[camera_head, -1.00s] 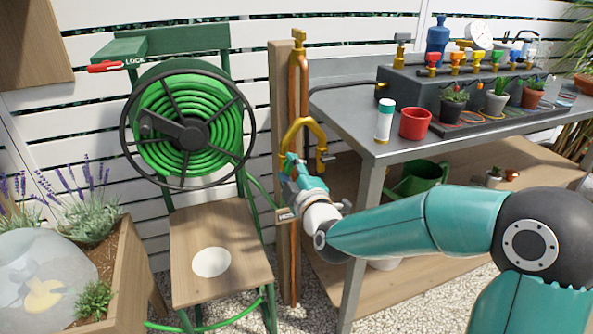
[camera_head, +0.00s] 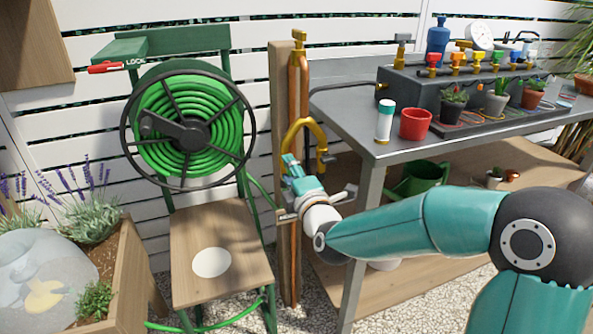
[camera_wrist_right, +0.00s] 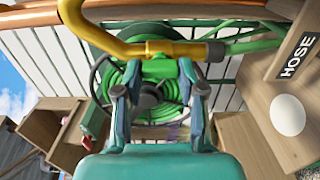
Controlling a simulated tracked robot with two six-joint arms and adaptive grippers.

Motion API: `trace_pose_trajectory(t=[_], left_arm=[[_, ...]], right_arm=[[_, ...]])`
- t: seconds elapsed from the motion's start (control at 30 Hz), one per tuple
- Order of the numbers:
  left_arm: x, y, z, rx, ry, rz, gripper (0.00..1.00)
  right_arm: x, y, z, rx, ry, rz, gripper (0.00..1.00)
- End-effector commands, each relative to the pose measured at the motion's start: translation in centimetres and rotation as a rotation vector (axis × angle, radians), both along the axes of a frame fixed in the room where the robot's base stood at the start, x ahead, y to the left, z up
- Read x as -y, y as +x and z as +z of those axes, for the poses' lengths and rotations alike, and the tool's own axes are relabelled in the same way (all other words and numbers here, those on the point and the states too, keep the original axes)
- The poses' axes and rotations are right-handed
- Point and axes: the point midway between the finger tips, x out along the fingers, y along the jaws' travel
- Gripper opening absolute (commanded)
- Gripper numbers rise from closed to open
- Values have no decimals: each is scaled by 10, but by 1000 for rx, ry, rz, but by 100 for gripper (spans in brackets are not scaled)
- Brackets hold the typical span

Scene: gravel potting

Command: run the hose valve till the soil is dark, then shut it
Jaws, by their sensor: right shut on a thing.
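The brass hose tap (camera_head: 318,132), a curved yellow pipe, stands on the wooden post left of the bench. My right gripper (camera_head: 290,164) is at the tap, below its curve. The right wrist view shows the fingers (camera_wrist_right: 160,92) around a green part just under the yellow pipe (camera_wrist_right: 110,42). Brown soil (camera_head: 104,262) shows in the wooden planter at the far left; whether it is wet I cannot tell. My left gripper is not in view.
The bench (camera_head: 350,120) holds a red cup (camera_head: 415,124), a white bottle (camera_head: 385,120) and several small pots. A clear dome (camera_head: 45,275) covers part of the planter's left. A green watering can (camera_head: 420,178) stands under the bench.

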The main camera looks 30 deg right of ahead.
Motion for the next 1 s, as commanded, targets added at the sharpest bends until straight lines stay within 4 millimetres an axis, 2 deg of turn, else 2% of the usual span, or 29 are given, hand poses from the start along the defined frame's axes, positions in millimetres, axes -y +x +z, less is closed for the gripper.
trace_pose_trajectory(t=[0.17,0.2,0.33,0.73,0.87,1.0], left_arm=[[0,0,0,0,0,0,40],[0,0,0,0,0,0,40],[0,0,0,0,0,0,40],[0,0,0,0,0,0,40],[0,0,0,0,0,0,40],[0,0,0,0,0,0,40]], right_arm=[[-3,0,-5,-13,-1,8,5],[-3,0,-5,-13,-1,8,41],[-2,0,-5,-11,0,7,63],[-2,-4,-2,-5,0,3,65],[-5,-18,-2,-5,0,4,65],[-10,-40,-2,-4,-1,4,65]])
